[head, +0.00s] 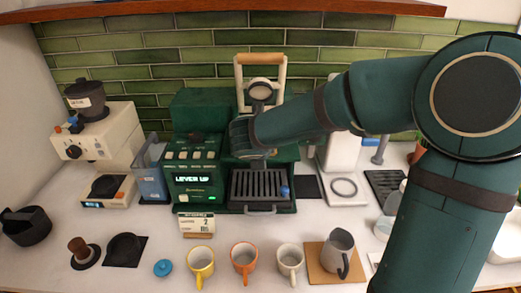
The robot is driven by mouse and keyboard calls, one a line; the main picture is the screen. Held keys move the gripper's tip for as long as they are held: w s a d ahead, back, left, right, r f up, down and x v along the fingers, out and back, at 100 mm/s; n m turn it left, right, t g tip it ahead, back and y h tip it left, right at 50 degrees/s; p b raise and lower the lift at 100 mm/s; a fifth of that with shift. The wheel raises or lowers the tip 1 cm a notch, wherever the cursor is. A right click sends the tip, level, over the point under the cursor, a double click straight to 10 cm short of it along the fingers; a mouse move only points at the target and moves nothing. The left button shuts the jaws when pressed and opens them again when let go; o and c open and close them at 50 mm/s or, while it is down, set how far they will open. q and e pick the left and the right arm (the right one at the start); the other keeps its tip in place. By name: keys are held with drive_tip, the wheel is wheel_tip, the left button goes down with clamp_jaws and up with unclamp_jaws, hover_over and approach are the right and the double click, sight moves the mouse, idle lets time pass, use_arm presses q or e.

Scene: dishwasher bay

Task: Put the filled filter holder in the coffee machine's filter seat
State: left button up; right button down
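The dark green coffee machine (196,178) stands at the back middle, with a "LEVER UP" panel and a raised lever with a wooden handle (260,58). My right arm reaches in from the right across the machine's front. My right gripper (257,153) is at the machine's middle, above the slotted drip tray (259,187). Its fingers are mostly hidden by my arm, so I cannot tell what they hold. The filter seat is hidden behind my wrist. I cannot make out the filled filter holder. My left gripper is not in view.
A grinder (108,135) and a scale (108,190) stand left. A tamper (80,251), a black mat (139,246), a yellow cup (200,262), an orange cup (244,258), a white cup (290,258) and a grey jug (338,247) line the front. My arm blocks the right side.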

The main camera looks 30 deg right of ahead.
drive_tip(key=shift+f, duration=0.25)
idle(0.6)
drive_tip(key=c, duration=0.9)
unclamp_jaws()
drive_tip(key=shift+o, duration=0.2)
drive_tip(key=v, duration=1.2)
drive_tip(key=shift+s, duration=0.1)
